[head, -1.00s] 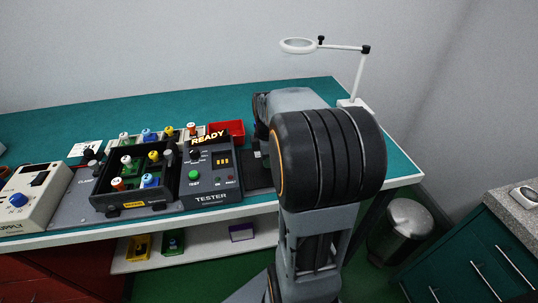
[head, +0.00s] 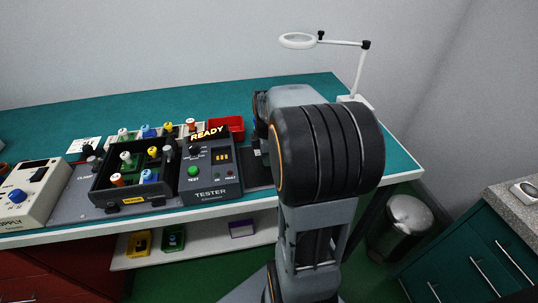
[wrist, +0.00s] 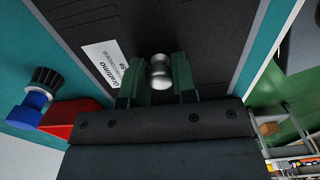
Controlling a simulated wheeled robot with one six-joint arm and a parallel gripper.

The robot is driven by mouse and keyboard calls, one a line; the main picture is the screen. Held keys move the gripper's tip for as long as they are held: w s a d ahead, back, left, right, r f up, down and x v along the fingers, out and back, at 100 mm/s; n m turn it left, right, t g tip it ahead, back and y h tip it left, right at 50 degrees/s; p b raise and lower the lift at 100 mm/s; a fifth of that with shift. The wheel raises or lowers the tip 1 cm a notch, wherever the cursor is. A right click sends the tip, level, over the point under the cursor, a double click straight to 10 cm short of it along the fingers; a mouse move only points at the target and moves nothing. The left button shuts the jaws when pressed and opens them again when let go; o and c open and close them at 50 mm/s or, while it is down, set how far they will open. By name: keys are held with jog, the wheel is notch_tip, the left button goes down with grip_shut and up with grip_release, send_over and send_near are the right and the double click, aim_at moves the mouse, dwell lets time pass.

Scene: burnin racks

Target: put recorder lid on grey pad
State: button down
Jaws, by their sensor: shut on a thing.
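In the wrist view my gripper (wrist: 157,74) is shut on a round silver knob (wrist: 160,70), one green-grey finger on each side. Behind the knob is a wide black ribbed surface (wrist: 200,30) with a white label (wrist: 103,62) that appears to read "recorder". I take this to be the recorder lid; whether it is lifted or still seated cannot be told. In the head view my arm hides the gripper and the knob; only a dark strip (head: 258,176) shows beside the tester. I cannot make out the grey pad for certain.
The tester (head: 211,178), lit READY, stands left of my arm, with a black rack (head: 133,193) of coloured plugs and the supply box (head: 28,198) further left. A red tray (head: 232,125) is behind. A magnifier lamp (head: 356,85) stands at the right. The teal bench back is clear.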

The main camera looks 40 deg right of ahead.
jog(key=c, duration=0.8)
grip_release()
jog(key=shift+c, duration=0.2)
jog(key=shift+r+p, duration=3.05)
jog(key=shift+r, duration=0.5)
